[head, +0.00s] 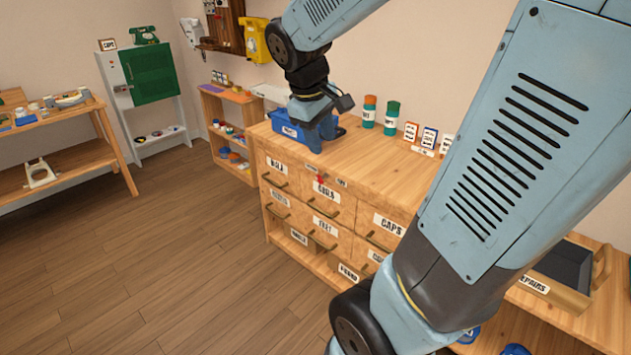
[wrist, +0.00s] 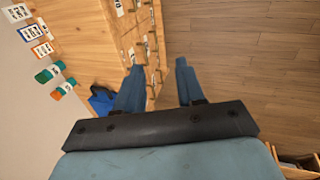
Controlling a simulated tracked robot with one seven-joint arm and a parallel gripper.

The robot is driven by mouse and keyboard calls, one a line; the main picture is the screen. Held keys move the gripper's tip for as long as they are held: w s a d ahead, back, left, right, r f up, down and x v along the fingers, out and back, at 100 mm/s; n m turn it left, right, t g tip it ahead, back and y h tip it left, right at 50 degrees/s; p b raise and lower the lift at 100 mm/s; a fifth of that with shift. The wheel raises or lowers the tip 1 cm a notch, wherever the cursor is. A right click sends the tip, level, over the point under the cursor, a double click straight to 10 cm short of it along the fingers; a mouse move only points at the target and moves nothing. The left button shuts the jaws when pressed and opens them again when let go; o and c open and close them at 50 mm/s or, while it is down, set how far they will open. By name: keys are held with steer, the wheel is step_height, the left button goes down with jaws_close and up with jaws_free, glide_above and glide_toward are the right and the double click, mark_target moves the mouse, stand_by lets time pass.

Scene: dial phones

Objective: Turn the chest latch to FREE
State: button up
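The wooden chest of drawers (head: 345,165) stands against the back wall, its front carrying several labelled drawers. A small red latch (head: 320,180) sits high on its front, between small white labels; which label it points to is too small to read. My gripper (head: 325,137) hangs over the chest top near its front left, above and behind the latch. In the wrist view its two blue fingers (wrist: 158,75) are apart with nothing between them. One finger is over the chest's edge, the other over the floor. The latch cannot be made out clearly in the wrist view.
Green and orange cans (head: 391,117) and several small cards (head: 429,137) stand farther back. Drawer handles (head: 322,209) stick out from the front. The floor (head: 170,255) before the chest is clear.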

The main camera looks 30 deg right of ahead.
steer(key=w+d+f+n+g+h, duration=0.1)
steer(key=w+d+f+n+h, duration=0.15)
steer(key=w+f, duration=0.3)
steer(key=w+d+f+n+g+h, duration=0.2)
steer(key=w+f+n, duration=0.2)
steer(key=w, duration=0.2)
steer(key=n+t+h, duration=0.8)
steer(key=n+h, duration=0.1)
steer(key=n, duration=1.1)
glide_toward(318, 181)
steer(key=x, duration=1.1)
steer(key=shift+d, duration=0.1)
